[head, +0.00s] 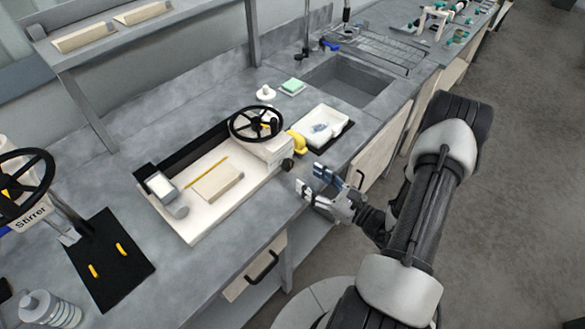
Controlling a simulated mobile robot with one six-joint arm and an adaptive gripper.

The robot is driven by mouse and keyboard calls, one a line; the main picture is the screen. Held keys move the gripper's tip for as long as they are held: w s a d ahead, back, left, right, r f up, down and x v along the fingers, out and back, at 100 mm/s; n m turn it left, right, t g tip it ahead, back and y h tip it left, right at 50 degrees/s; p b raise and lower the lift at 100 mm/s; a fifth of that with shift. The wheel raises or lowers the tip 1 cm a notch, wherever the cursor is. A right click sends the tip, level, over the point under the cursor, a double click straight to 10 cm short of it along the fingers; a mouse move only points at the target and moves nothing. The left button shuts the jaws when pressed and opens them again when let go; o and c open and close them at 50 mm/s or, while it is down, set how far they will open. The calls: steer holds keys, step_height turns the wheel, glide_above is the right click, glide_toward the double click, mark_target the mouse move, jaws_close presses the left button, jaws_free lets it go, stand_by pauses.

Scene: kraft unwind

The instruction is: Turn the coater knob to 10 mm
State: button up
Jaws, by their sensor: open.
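The coater (192,224) is a long cream tray-like machine on the grey bench. A black handwheel (232,121) stands over its right end block. A small dark round knob (287,165) sits low on the front of that block; its scale and setting are too small to read. My gripper (310,178) is open and empty, just right of and in front of the knob at the bench's front edge. Its fingers point left toward the bench. A gap shows between the fingertips and the knob.
A yellow rounded part (298,142) and a white tray (335,126) stand behind the gripper. A sink (350,82) is further back. Drawer handles (262,268) stick out below the bench edge.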

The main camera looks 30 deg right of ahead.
mark_target(291, 165)
steer(key=b+x, duration=0.1)
steer(key=x, duration=0.6)
steer(key=shift+w+a, duration=0.1)
steer(key=shift+w, duration=0.25)
steer(key=shift+c, duration=0.3)
steer(key=c, duration=1)
steer(key=shift+m, duration=0.3)
steer(key=m+p, duration=0.2)
steer(key=m, duration=0.3)
steer(key=m+p, duration=0.1)
steer(key=m, duration=0.5)
steer(key=shift+f+p, duration=0.15)
steer(key=shift+p, duration=0.25)
steer(key=shift+m, duration=0.3)
steer(key=shift+c, duration=0.3)
